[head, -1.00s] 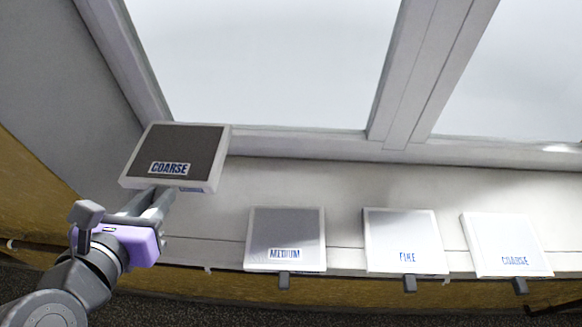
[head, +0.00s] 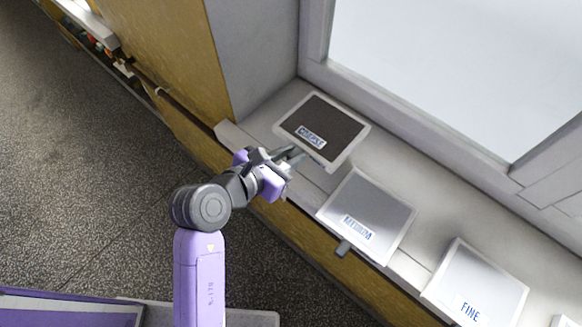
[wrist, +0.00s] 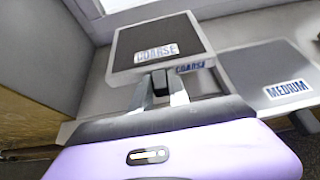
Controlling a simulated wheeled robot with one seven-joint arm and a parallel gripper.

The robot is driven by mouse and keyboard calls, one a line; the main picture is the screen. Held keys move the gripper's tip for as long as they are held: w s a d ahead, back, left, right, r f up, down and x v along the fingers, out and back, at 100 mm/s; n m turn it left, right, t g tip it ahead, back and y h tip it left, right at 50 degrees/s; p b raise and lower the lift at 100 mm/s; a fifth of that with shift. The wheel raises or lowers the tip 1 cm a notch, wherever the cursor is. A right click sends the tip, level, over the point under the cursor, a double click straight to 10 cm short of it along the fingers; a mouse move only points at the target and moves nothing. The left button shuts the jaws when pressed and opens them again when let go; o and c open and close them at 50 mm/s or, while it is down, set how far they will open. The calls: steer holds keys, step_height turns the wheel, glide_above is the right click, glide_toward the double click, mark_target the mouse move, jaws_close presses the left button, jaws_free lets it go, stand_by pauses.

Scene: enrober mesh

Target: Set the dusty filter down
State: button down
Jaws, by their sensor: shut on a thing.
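The dusty filter is the dark-faced square panel labelled COARSE (head: 321,132), with a pale frame. It is over the left end of the window ledge in the head view, and it fills the upper middle of the wrist view (wrist: 160,42). My gripper (head: 296,158) is shut on its tab at the near edge, and the fingers show around the tab in the wrist view (wrist: 160,86). In the wrist view a second COARSE label shows just below the panel's front edge. Whether the filter touches the ledge I cannot tell.
The pale ledge (head: 270,112) runs under the window. A lighter MEDIUM filter (head: 368,213) lies just right of the held one, with a FINE filter (head: 478,285) farther right. A grey side wall (head: 255,60) bounds the ledge's left end. Open speckled floor (head: 90,180) lies left.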

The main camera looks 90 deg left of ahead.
steer(key=shift+f, duration=3.1)
steer(key=c, duration=1.3)
jaws_free()
steer(key=shift+o, duration=0.2)
